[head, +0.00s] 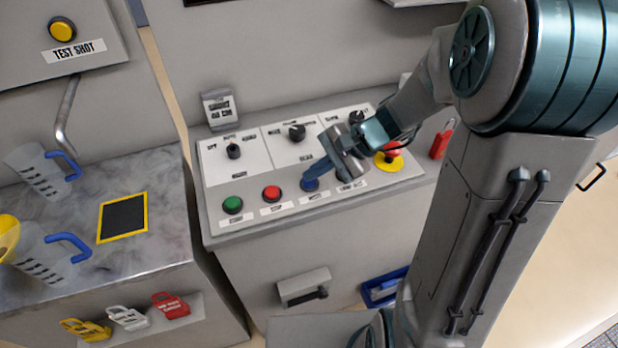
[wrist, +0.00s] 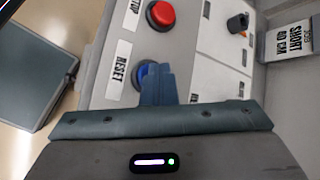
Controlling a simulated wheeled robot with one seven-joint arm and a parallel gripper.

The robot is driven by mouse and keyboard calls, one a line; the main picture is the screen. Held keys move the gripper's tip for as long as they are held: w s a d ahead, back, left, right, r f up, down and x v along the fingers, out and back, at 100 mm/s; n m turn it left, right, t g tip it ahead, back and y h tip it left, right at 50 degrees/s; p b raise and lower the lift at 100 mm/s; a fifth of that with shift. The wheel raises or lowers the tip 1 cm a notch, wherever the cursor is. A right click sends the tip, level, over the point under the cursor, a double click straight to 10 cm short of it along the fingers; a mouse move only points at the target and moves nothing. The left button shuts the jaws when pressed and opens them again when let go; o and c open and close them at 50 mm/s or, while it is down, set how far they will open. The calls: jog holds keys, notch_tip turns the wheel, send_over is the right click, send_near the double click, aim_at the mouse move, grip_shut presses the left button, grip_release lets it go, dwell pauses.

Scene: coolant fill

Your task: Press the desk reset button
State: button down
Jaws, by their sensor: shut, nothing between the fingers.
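The blue reset button (wrist: 143,75) sits on the sloped desk panel beside the label RESET in the wrist view. In the head view the blue button (head: 310,184) shows just at the tip of my gripper (head: 316,182). In the wrist view my gripper (wrist: 158,82) is shut and empty. Its fingers overlap the button and hide part of it. I cannot tell whether the fingertips touch the button or hover just above it.
A red button (head: 271,193) and a green button (head: 232,205) sit left of the blue one. Black knobs (head: 297,132) line the panel's upper part. A red emergency stop (head: 391,150) on a yellow base is at the right. A red padlock (head: 442,139) lies beyond it.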

aim_at(315, 181)
jog(key=shift+r+p, duration=0.4)
jog(key=shift+r, duration=0.4)
notch_tip(315, 181, up, 5)
jog(key=p, duration=0.4)
jog(key=shift+s, duration=0.1)
dwell(0.5)
jog(key=s+d+r+n+t+h, duration=0.1)
jog(key=s+d+r+n+h, duration=0.1)
jog(key=s+d+n+h, duration=0.2)
jog(key=s+d+r+n+t+h, duration=0.1)
jog(key=s+d+r+n+h, duration=0.2)
jog(key=s+d+n+h, duration=0.2)
jog(key=shift+s+d+r+t, duration=0.3)
jog(key=shift+s+d, duration=0.5)
jog(key=shift+s, duration=0.95)
